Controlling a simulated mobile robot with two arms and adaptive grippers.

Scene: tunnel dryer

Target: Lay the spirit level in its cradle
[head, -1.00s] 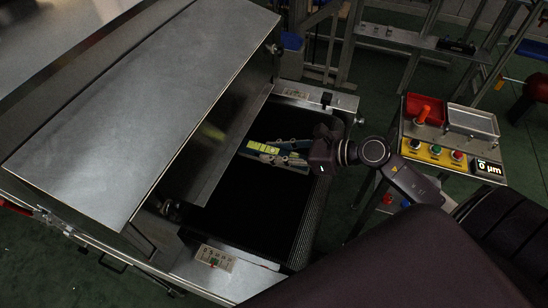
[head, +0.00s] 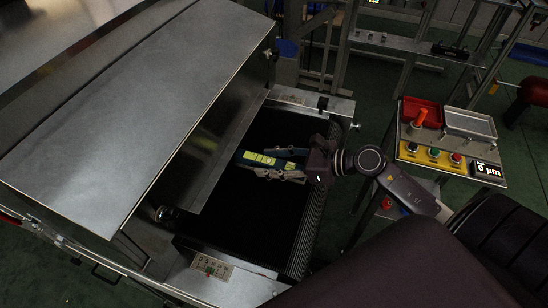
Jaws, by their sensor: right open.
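A narrow blue bar with bright yellow-green patches, which looks like the spirit level (head: 258,159), is over the black belt (head: 262,205) at the dryer's mouth. My right gripper (head: 276,165) reaches in from the right with its fingers pointing left. Its fingers are open and lie along both sides of the bar's right end. I cannot tell whether they touch it, or whether the bar rests on the belt. I cannot make out the cradle for certain. My left gripper is not in view.
The dryer's metal hood (head: 130,110) overhangs the belt on the left. A control stand (head: 450,150) with a red tray (head: 421,112), a grey tray (head: 468,125), buttons and a display stands at the right. A metal frame (head: 400,45) is behind. Green floor shows between them.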

